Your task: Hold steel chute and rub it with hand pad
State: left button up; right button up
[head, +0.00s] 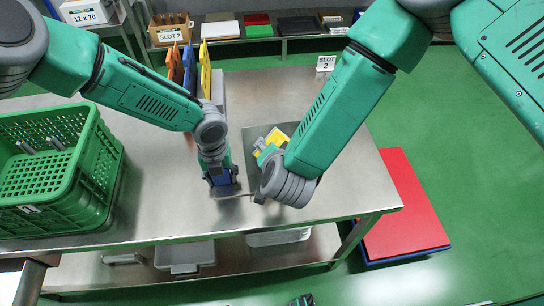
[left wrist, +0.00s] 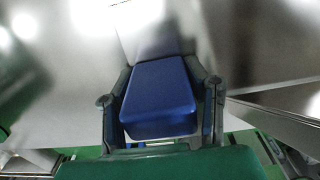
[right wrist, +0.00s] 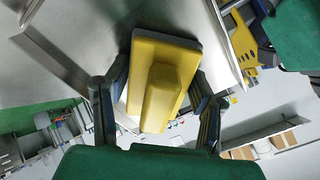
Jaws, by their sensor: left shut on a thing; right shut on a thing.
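My left gripper (head: 222,180) is shut on a blue grip block (left wrist: 160,98), low over the front of the steel table. A bright steel piece, seemingly the chute (left wrist: 155,38), runs on from the block; in the head view only a thin grey edge (head: 232,195) shows. My right gripper (right wrist: 158,90) is shut on a yellow hand pad (right wrist: 162,85) with a grey underside. The pad is over or against a steel surface; I cannot tell whether it touches. In the head view the right wrist is just right of the left gripper and its fingers are largely hidden.
A green crate (head: 105,160) with small metal parts stands at the table's left. Upright coloured boards (head: 205,68) stand behind my left gripper. A dark grey mat (head: 253,140) lies near the right wrist. The steel table (head: 150,195) is bare in front. A red slab (head: 405,210) lies right of it.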

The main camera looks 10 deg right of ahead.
jog(key=shift+w+r, duration=0.8)
jog(key=shift+r, duration=0.15)
jog(key=shift+s+d+f, duration=0.1)
jog(key=shift+s+f, duration=0.75)
jog(key=shift+f, duration=0.25)
jog(key=shift+s+f, duration=0.8)
jog(key=shift+f, duration=0.3)
jog(key=shift+s+f, duration=0.8)
jog(key=shift+f, duration=0.15)
jog(key=shift+r, duration=0.1)
jog(key=shift+w+a+r, duration=0.1)
jog(key=shift+w+r, duration=1.15)
jog(key=shift+r, duration=0.25)
jog(key=shift+w+a+r, duration=0.1)
jog(key=shift+w+r, duration=1.15)
jog(key=shift+r, duration=0.25)
jog(key=shift+s+f, duration=1.35)
jog(key=shift+f, duration=0.15)
pick_arm(q)
jog(key=shift+s, duration=0.1)
pick_arm(e)
jog(key=shift+s+d+f, duration=0.1)
jog(key=shift+s+f, duration=0.45)
jog(key=shift+f, duration=0.3)
jog(key=shift+s+d+f, duration=0.1)
jog(key=shift+s+f, duration=0.45)
jog(key=shift+f, duration=0.25)
jog(key=v, duration=0.6)
